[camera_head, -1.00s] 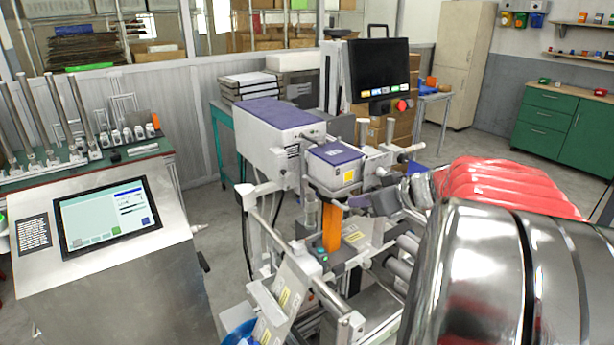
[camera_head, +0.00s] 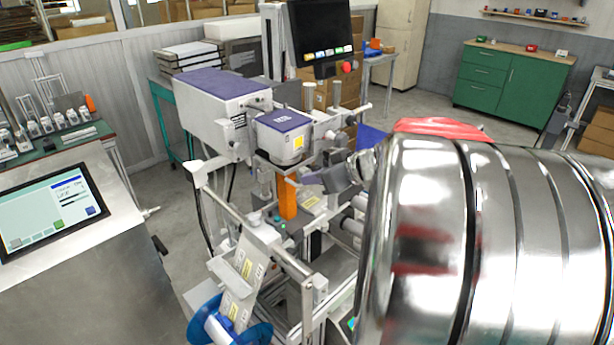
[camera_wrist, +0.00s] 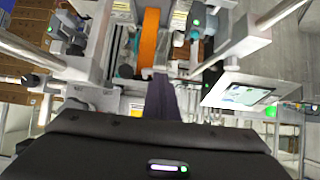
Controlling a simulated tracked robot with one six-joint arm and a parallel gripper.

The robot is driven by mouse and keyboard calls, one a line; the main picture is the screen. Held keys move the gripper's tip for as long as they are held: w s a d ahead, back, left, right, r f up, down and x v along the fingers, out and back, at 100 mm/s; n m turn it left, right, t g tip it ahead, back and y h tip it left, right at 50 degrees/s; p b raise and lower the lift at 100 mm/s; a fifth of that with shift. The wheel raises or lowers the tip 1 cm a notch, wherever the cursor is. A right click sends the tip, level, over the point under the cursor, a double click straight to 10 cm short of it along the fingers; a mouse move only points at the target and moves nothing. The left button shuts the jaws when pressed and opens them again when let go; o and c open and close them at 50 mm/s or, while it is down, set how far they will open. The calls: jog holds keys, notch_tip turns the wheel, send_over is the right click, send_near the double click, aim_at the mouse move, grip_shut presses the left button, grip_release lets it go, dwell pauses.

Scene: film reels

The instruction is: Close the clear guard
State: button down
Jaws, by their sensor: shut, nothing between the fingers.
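The labelling machine stands in the middle of the head view, with a purple-topped white box (camera_head: 283,132) and an upright orange part (camera_head: 287,199). I cannot make out the clear guard for certain in either view; its position cannot be told. My gripper (camera_wrist: 162,82) shows in the wrist view as dark fingers held together, with nothing between them. It points toward the machine's frame, and the orange part (camera_wrist: 149,38) appears just beyond its tips. I cannot tell whether the fingertips touch anything.
A steel console with a touchscreen (camera_head: 55,210) stands at the left. A black monitor (camera_head: 320,30) rises behind the machine. A blue reel (camera_head: 225,325) sits low at its front. Metal rails surround the wrist view. Open floor lies before the green cabinet (camera_head: 513,78).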

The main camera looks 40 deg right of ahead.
jog(key=w+r+v, duration=0.1)
jog(key=r+v, duration=0.1)
jog(key=v, duration=1)
jog(key=shift+r, duration=0.35)
